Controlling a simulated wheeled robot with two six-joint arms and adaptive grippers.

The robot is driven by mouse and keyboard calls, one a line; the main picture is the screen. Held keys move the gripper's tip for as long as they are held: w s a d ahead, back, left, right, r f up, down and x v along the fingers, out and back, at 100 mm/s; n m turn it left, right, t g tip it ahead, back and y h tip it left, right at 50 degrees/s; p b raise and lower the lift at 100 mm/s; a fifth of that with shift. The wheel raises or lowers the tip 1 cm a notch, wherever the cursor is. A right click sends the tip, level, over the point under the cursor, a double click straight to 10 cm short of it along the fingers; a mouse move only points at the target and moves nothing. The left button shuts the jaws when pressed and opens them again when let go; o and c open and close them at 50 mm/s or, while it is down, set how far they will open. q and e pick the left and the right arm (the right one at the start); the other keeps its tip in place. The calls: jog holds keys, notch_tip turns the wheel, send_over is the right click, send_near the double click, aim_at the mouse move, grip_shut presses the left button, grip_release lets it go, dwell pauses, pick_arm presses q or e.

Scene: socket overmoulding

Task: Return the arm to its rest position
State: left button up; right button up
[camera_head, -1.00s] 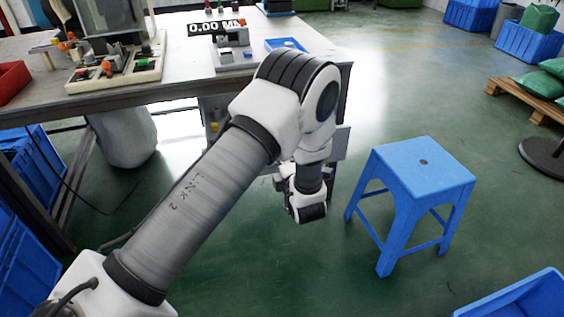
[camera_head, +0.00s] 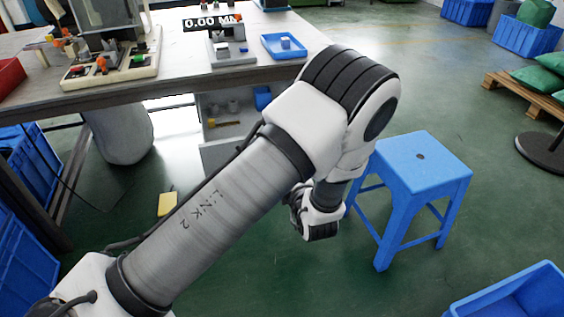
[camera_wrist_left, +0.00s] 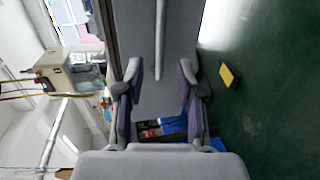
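My left arm comes in from the lower left in the head view, rises to its bent elbow at the table's right front corner, then drops towards the floor beside the stool. The wrist end hangs in the air below table height; its fingers are mostly hidden there. In the left wrist view my left gripper (camera_wrist_left: 160,78) is open, with its two fingers well apart and nothing between them. My right arm and gripper are in neither view.
The worktable (camera_head: 180,84) holds fixtures and a small blue tray (camera_head: 284,46). A blue stool (camera_head: 420,158) stands close right of the wrist. A blue crate (camera_head: 510,300) is at lower right. A yellow object (camera_head: 167,203) lies on the green floor, also seen in the wrist view (camera_wrist_left: 228,75).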

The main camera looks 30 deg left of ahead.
pick_arm(q)
jog(key=shift+s, duration=0.1)
dwell(0.4)
jog(key=s+a+f+m+g+h, duration=0.2)
jog(key=s+f+m+g+h, duration=0.55)
jog(key=s+f, duration=1.05)
jog(key=s+d+f+m+h, duration=0.2)
jog(key=s+d+f+m, duration=0.4)
jog(key=m, duration=0.4)
jog(key=s+d+m+g+h, duration=0.3)
jog(key=s+m, duration=0.4)
jog(key=m, duration=0.2)
notch_tip(320, 180, up, 25)
jog(key=m+p, duration=0.1)
jog(key=p, duration=2.2)
jog(key=shift+w+d+f+y+p, duration=0.15)
jog(key=shift+w+f+y+p, duration=0.05)
jog(key=shift+y+p, duration=0.2)
